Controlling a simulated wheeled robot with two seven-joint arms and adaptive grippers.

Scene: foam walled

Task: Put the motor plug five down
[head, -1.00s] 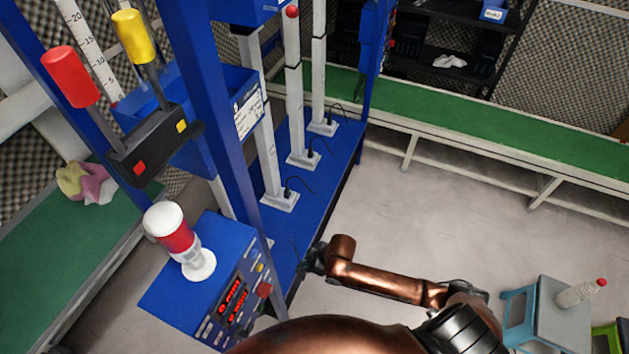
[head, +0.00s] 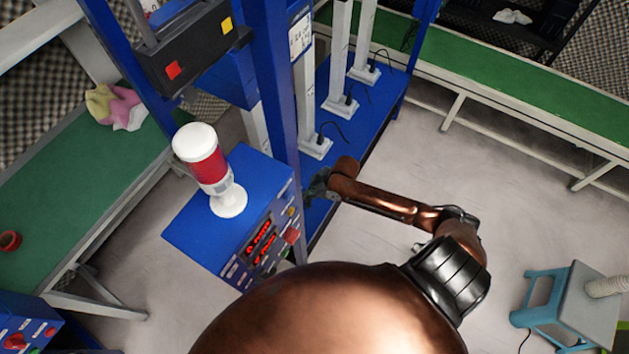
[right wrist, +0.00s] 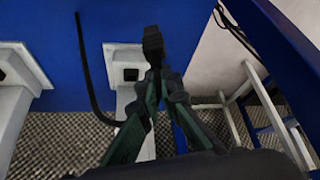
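My right gripper (head: 318,185) is over the near end of the blue shelf, just in front of the nearest white post. In the right wrist view its dark green fingers (right wrist: 155,74) come together on a small black block, which looks like the motor plug (right wrist: 152,40). The block is seen against the blue shelf. A black cable (right wrist: 84,60) loops up from the shelf and passes behind the left finger. A white post base with a black socket (right wrist: 130,75) is behind the fingers, partly covered by them. My left gripper is not in view.
Several white posts with black plugs and cables stand on the blue shelf (head: 362,133). A blue stool (head: 540,308) is at right. Open floor lies right of the shelf.

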